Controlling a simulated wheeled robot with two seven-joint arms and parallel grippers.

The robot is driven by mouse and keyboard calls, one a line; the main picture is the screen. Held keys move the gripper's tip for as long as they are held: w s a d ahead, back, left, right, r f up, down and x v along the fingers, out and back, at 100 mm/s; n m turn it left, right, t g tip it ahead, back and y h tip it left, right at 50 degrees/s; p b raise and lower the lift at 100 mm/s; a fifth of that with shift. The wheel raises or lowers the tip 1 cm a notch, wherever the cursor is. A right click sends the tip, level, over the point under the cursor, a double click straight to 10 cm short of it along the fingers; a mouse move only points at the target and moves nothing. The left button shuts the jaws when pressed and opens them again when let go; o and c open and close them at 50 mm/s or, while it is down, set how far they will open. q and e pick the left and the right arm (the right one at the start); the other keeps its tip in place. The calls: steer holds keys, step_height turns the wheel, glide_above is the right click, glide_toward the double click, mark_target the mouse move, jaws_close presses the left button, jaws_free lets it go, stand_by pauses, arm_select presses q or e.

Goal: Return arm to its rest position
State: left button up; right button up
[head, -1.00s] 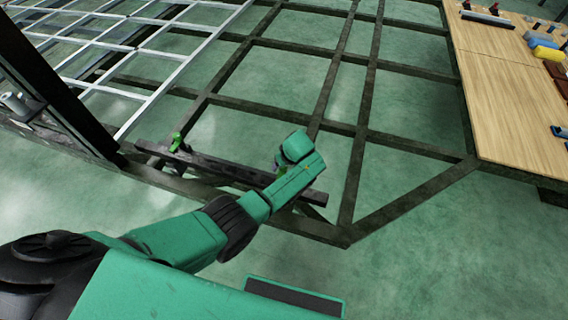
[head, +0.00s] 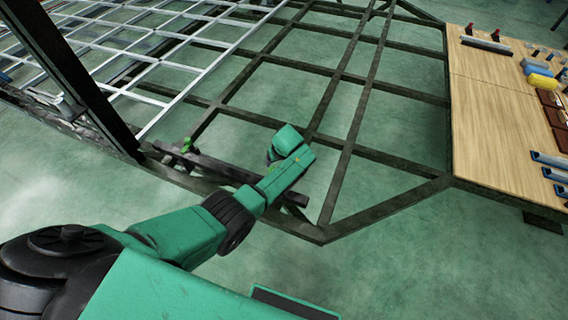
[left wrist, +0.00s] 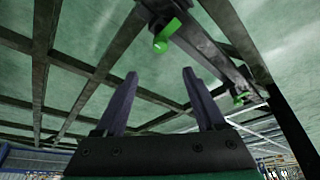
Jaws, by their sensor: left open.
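My left arm comes in from the left in the head view, and its gripper (head: 272,160) is at the near edge of the dark trailer chassis (head: 335,135). The arm partly hides the gripper there. In the left wrist view the two dark fingers of the left gripper (left wrist: 158,92) stand apart with nothing between them. A dark bar with green clamps lies at the frame edge beside the gripper; one green clamp (head: 187,145) shows at its left end. In the left wrist view a green clamp (left wrist: 166,36) is above the fingers, apart from them. My right gripper is not in view.
A wooden table (head: 495,130) at the right holds tools, blue and yellow items and brown bins. A white grid (head: 165,60) lies at the upper left, near a dark upright post (head: 70,75). Green floor is open in front of the chassis.

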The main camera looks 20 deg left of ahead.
arm_select(q)
steer(key=s+a+f+m+g+h, duration=0.2)
steer(key=s+f+m, duration=0.3)
steer(key=s+f, duration=1.4)
steer(key=s+a+f+m, duration=0.2)
steer(key=s+f+m, duration=0.1)
steer(key=s, duration=1)
steer(key=s+a+f+m+h, duration=0.1)
steer(key=s+f, duration=0.4)
steer(key=s, duration=0.8)
steer(key=shift+s+a+m, duration=0.15)
steer(key=shift+a+m, duration=0.45)
steer(key=shift+m, duration=0.3)
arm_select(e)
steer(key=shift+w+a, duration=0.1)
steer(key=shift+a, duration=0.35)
